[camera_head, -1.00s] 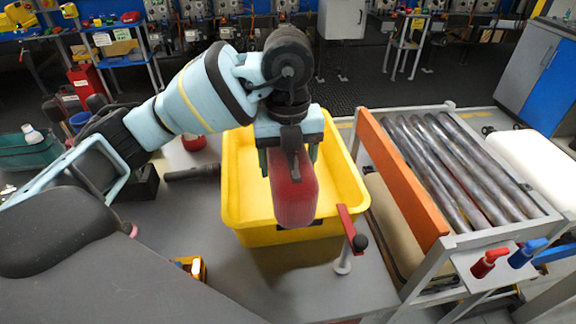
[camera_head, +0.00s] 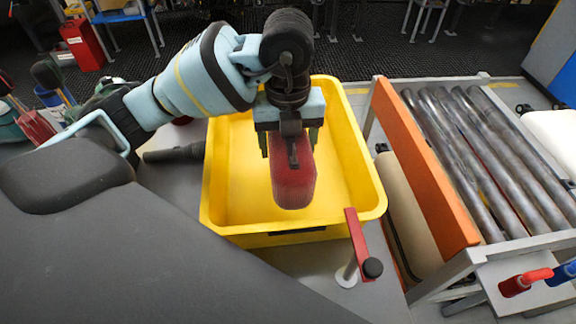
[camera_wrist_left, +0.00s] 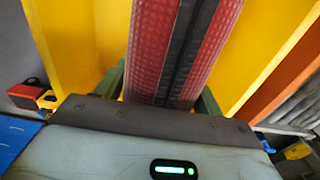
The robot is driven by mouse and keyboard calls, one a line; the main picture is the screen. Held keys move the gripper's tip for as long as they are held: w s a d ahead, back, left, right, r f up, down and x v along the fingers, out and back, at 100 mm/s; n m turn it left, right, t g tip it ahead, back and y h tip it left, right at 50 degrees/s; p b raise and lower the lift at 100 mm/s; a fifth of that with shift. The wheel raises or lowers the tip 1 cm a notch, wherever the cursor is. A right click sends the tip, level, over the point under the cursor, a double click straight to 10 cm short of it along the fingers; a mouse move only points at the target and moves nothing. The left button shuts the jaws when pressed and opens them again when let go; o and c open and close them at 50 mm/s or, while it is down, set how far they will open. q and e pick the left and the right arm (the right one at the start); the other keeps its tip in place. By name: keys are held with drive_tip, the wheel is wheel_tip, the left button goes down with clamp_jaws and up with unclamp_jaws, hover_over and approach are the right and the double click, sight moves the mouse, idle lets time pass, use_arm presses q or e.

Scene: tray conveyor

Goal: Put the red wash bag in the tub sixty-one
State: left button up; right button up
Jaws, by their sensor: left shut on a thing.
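The red wash bag (camera_head: 293,182) hangs from my left gripper (camera_head: 291,140), which is shut on its upper part. In the head view the bag shows in front of the inside of the yellow tub (camera_head: 232,215). In the left wrist view the red bag (camera_wrist_left: 150,45), with a dark strip along it, lies between the fingers with yellow tub wall (camera_wrist_left: 240,50) on both sides. I cannot tell whether the bag touches the tub floor. No number is readable on the tub. My right gripper is not in view.
A red lever on a post (camera_head: 357,245) stands at the tub's front right corner. To the right is a roller conveyor (camera_head: 470,150) with an orange side board (camera_head: 425,160). A dark cylindrical tool (camera_head: 175,153) lies left of the tub.

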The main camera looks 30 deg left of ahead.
use_arm(q)
wheel_tip(320, 180, down, 3)
drive_tip(key=shift+f, duration=0.1)
drive_tip(key=shift+f+b, duration=0.45)
drive_tip(key=shift+f, duration=1.55)
drive_tip(key=shift+w+f, duration=0.1)
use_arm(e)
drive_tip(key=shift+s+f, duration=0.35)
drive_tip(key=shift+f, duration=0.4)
use_arm(q)
drive_tip(key=shift+f, duration=0.2)
drive_tip(key=o, duration=1.3)
drive_tip(key=shift+o, duration=0.2)
drive_tip(key=shift+r+p, duration=1.15)
drive_tip(key=shift+r, duration=5)
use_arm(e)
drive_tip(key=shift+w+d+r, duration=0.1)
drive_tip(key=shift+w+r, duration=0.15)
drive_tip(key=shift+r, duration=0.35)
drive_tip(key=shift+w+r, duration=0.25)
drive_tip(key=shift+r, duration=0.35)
